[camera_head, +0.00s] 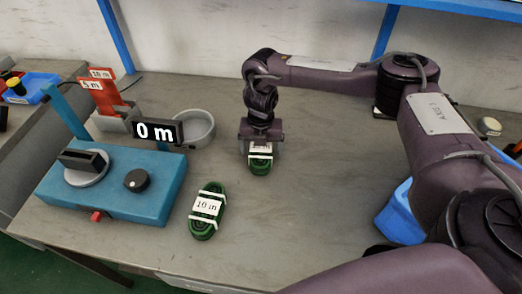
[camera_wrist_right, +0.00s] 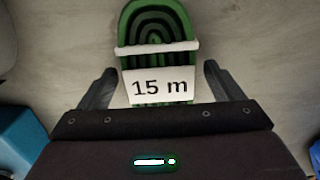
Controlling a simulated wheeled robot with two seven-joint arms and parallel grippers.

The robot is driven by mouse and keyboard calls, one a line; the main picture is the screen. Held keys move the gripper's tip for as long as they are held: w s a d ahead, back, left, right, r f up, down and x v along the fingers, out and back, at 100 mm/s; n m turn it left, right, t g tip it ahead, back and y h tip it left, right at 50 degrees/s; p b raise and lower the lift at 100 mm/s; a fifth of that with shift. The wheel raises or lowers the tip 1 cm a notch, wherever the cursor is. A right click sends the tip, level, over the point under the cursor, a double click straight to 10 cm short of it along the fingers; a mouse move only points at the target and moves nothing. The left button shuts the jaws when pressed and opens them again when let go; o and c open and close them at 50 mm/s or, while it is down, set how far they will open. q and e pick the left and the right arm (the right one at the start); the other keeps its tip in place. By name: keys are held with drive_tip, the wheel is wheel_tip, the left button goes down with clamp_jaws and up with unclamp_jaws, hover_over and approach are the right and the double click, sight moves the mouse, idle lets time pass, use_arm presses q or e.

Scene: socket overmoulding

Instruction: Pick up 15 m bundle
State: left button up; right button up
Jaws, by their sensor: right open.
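The 15 m bundle (camera_wrist_right: 159,35) is a coiled green cable with white bands and a white label reading "15 m" in the right wrist view. In the head view it lies on the table (camera_head: 259,168), partly hidden by my right gripper (camera_head: 260,144). In the wrist view my right gripper (camera_wrist_right: 158,85) is open, with one finger on each side of the label and a gap on both sides. My left gripper is not in view.
A second green bundle labelled "10 m" (camera_head: 206,210) lies to the left. A blue machine (camera_head: 115,192) with a "0 m" display (camera_head: 158,132) stands further left. A grey round dish (camera_head: 194,128) is behind it. A blue bin (camera_head: 398,215) is at right. The front middle of the table is clear.

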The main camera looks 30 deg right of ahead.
drive_tip(key=shift+c, duration=0.5)
drive_tip(key=c, duration=1.2)
drive_tip(key=shift+w+r, duration=0.1)
drive_tip(key=shift+r, duration=0.05)
